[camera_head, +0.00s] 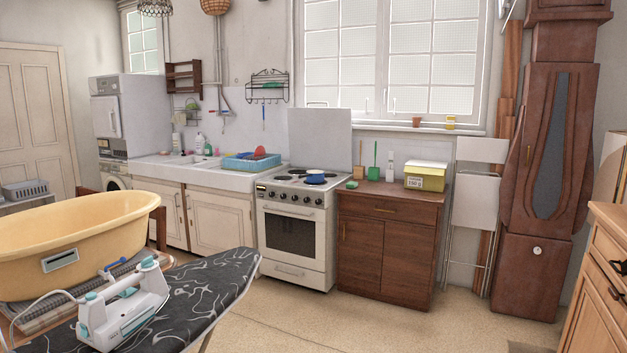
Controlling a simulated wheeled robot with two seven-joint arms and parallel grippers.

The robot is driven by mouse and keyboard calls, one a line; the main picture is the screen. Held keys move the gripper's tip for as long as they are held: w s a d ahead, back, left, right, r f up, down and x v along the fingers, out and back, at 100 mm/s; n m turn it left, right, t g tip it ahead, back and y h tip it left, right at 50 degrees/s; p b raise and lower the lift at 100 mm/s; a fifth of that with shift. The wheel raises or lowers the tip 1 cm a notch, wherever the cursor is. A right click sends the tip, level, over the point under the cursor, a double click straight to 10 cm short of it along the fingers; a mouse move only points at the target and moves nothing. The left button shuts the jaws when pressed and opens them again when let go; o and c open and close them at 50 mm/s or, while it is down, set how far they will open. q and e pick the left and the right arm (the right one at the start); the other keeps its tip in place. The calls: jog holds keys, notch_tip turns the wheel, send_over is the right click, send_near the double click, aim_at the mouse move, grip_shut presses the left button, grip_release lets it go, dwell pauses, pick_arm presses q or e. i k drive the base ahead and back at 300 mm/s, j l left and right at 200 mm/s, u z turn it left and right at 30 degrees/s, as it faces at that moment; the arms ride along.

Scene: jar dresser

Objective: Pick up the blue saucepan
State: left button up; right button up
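A small blue saucepan (315,179) sits on top of the white stove (296,223), on the right part of the hob. It is small and far off in the head view, and its handle is hard to make out. The hob's dark burners (299,172) show around it. Neither of my grippers shows in this view.
An ironing board (215,285) with an iron (125,305) and a yellow tub (75,235) fill the front left. A brown cabinet (385,245) stands right of the stove, a sink counter (195,175) left. A wooden dresser (600,290) is at the right edge. Floor (350,325) before the stove is clear.

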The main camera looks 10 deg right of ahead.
aim_at(312, 175)
jog(key=i+l+z, duration=0.15)
jog(key=i+z, duration=0.3)
jog(key=i, duration=0.2)
jog(key=i+l+z, duration=0.1)
jog(key=i+z, duration=0.2)
jog(key=i, duration=0.4)
jog(key=i+z, duration=0.35)
jog(key=i, duration=0.35)
jog(key=i+u, duration=0.25)
jog(key=i, duration=0.45)
jog(key=i+l+u, duration=0.25)
jog(key=i, duration=0.45)
jog(key=i+j+u, duration=0.15)
jog(key=i+u, duration=0.2)
jog(key=i, duration=0.25)
jog(key=i+u, duration=0.3)
jog(key=i, duration=0.3)
jog(key=i+j+z, duration=0.3)
jog(key=i+j, duration=0.25)
jog(key=i, duration=0.15)
jog(key=i+j+z, duration=0.25)
jog(key=i+j, duration=0.35)
